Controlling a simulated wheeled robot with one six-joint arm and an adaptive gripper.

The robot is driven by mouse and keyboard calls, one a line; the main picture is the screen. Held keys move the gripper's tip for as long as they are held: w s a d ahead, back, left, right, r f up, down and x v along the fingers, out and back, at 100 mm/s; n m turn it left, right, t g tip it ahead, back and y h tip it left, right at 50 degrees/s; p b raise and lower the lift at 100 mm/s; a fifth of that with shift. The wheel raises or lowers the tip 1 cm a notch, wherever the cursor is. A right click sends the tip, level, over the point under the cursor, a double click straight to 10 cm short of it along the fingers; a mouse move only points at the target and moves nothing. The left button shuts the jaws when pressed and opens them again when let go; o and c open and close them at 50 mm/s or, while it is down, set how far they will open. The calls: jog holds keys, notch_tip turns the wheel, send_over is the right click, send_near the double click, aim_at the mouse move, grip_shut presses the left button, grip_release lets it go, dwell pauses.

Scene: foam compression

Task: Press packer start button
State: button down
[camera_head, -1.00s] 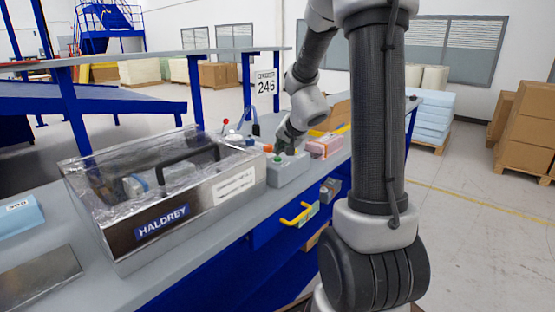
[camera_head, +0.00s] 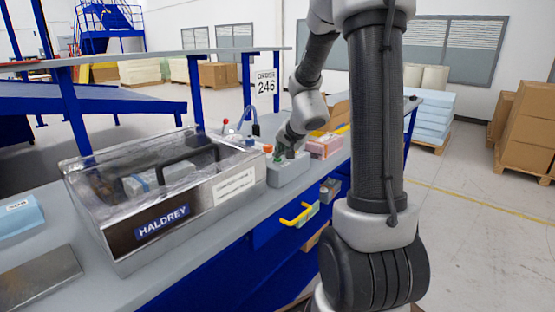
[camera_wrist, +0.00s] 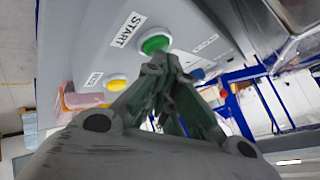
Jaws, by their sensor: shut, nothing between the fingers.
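The packer (camera_head: 115,236), labelled HALDREY, has a clear cover and stands on the bench at left. A grey control box (camera_head: 290,175) sits at its right end. In the wrist view the box has a round green button (camera_wrist: 155,44) beside a START label (camera_wrist: 127,30), and a yellow button (camera_wrist: 117,85) further left. My gripper (camera_head: 279,157) is over the box, fingers together and empty. In the wrist view its fingertips (camera_wrist: 163,62) overlap the near edge of the green button. I cannot tell whether they touch it or whether it is pressed in.
An orange-red knob (camera_head: 268,148) stands at the box's left. A pink block (camera_head: 324,146) lies on the bench just right of the box. A blue block (camera_head: 20,216) and a grey plate (camera_head: 38,277) lie at the bench's left end. A yellow handle (camera_head: 297,214) sticks out below.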

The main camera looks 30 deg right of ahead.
jog(key=shift+f, duration=0.2)
jog(key=shift+r, duration=0.9)
jog(key=shift+r, duration=2.5)
